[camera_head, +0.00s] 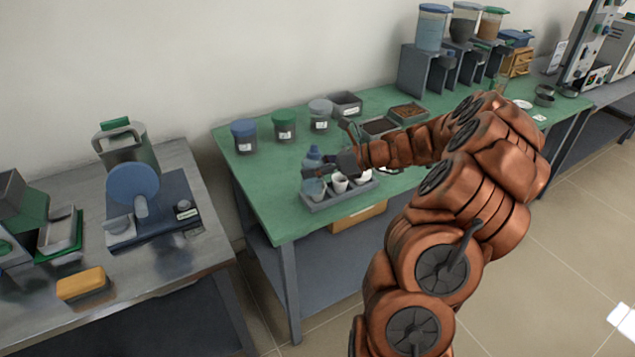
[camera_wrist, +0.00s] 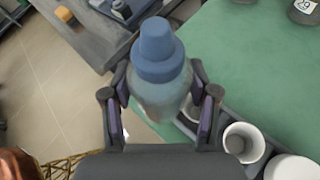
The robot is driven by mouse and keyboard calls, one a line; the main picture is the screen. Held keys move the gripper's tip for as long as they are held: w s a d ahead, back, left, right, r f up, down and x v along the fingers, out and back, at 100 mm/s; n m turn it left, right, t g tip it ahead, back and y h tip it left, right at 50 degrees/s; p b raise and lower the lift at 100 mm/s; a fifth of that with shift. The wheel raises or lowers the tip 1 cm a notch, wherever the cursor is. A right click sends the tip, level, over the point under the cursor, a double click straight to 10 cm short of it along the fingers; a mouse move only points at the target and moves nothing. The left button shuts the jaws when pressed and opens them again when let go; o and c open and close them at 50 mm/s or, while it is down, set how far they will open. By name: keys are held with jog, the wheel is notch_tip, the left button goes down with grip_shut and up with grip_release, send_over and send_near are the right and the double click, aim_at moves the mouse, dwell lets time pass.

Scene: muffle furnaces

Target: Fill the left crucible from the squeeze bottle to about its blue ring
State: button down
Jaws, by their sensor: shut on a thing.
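My gripper (camera_head: 318,170) is shut on the squeeze bottle, which has a blue cap (camera_head: 314,153) and a pale translucent body. In the wrist view the bottle (camera_wrist: 160,96) sits between the two fingers (camera_wrist: 160,112), its cap toward the top of the picture. The bottle is over the left end of a grey rack (camera_head: 347,194). The left crucible is mostly hidden behind the bottle and a finger. The white middle crucible (camera_wrist: 244,141) and right crucible (camera_wrist: 292,168) stand in the rack and show in the wrist view. I cannot see the blue ring or any fill level.
The rack stands near the front edge of the green table (camera_head: 270,213). Several lidded jars, including a blue one (camera_head: 244,136) and a green one (camera_head: 284,125), stand behind it, with a grey bin (camera_head: 345,103). A grey bench (camera_head: 180,250) with a scale is at left.

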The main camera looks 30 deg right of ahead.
aim_at(311, 183)
jog(key=shift+s+a+p, duration=0.1)
jog(key=shift+s+p, duration=0.05)
jog(key=shift+p, duration=0.8)
jog(key=shift+s+a+r+m+g+y+p, duration=0.1)
jog(key=shift+s+a+m+g+y+p, duration=0.35)
jog(key=shift+p, duration=1.25)
jog(key=shift+w+r+m+t+y+p, duration=0.2)
jog(key=shift+m+p, duration=0.45)
jog(key=shift+p, duration=1.05)
jog(key=shift+s+a+f+m+g+y+p, duration=0.15)
jog(key=shift+s+a+m+g+y+p, duration=0.2)
jog(key=shift+p, duration=1.3)
jog(key=shift+s+a+f+m+g+y+p, duration=0.15)
jog(key=shift+m+y+p, duration=0.3)
jog(key=shift+p, duration=1.15)
jog(key=shift+s+a+f+m+p, duration=0.1)
jog(key=shift+f+m+p, duration=0.1)
jog(key=shift+m+p, duration=0.15)
jog(key=shift+m, duration=0.25)
jog(key=shift+s+a+f+m+y, duration=0.1)
jog(key=shift+a+f+m+y, duration=0.1)
jog(key=shift+m+y, duration=0.15)
jog(key=shift+s+a+f+m+y, duration=0.2)
jog(key=shift+f+m+y, duration=0.15)
jog(key=shift+m, duration=0.3)
